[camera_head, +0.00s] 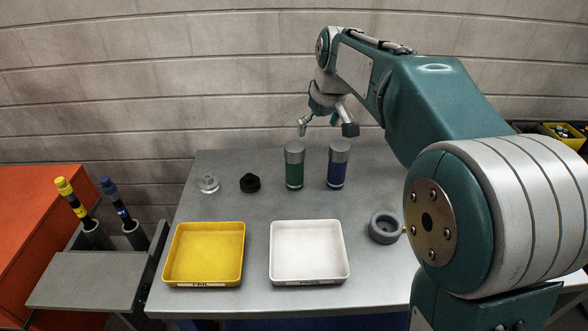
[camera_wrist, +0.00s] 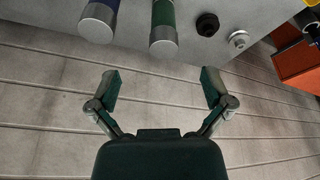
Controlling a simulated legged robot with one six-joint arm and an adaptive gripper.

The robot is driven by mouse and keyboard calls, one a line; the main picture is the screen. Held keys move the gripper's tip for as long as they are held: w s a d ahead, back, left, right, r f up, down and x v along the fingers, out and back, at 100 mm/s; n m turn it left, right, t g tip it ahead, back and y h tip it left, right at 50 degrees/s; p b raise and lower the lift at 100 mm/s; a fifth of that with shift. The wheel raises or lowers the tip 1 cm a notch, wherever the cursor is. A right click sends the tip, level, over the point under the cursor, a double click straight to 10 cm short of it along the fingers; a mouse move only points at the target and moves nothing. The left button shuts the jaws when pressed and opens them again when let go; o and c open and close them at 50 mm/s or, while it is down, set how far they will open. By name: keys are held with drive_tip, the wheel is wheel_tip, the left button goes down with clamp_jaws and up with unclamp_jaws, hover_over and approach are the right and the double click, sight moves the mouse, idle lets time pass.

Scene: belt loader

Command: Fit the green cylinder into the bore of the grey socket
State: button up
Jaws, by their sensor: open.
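The green cylinder (camera_head: 295,172) has a silver-grey top and stands upright at the back of the grey table. It also shows in the wrist view (camera_wrist: 163,22), near the top middle. The grey socket (camera_head: 384,227) lies at the table's right side, its round bore facing up; my arm stands close to its right. My gripper (camera_head: 328,130) is open and empty, above and behind the green cylinder and a blue cylinder. In the wrist view my spread fingers (camera_wrist: 161,90) are apart from the cylinder, with only wall between them. The socket is not in the wrist view.
The blue cylinder (camera_head: 338,168) stands just right of the green one. A black knob-like part (camera_head: 250,183) and a clear-silver part (camera_head: 208,184) lie to the left. A yellow tray (camera_head: 240,275) and a white tray (camera_head: 345,274) sit in front. The brick wall (camera_head: 150,90) is close behind.

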drive_tip(key=n+g, duration=0.1)
drive_tip(key=n, duration=0.1)
hover_over(294, 146)
drive_tip(key=s+d, duration=0.1)
drive_tip(key=s, duration=0.1)
drive_tip(key=x, duration=0.4)
drive_tip(key=shift+s+d+f, duration=0.2)
drive_tip(key=shift+d+f, duration=0.15)
drive_tip(key=shift+d, duration=0.05)
drive_tip(key=shift+w+f, duration=0.2)
drive_tip(key=x, duration=0.5)
drive_tip(key=shift+a+f, duration=0.2)
drive_tip(key=x, duration=0.5)
drive_tip(key=shift+s+f, duration=0.15)
drive_tip(key=shift+s, duration=0.05)
drive_tip(key=shift+c, duration=0.3)
drive_tip(key=shift+d, duration=0.1)
drive_tip(key=c, duration=1)
drive_tip(key=shift+c, duration=0.2)
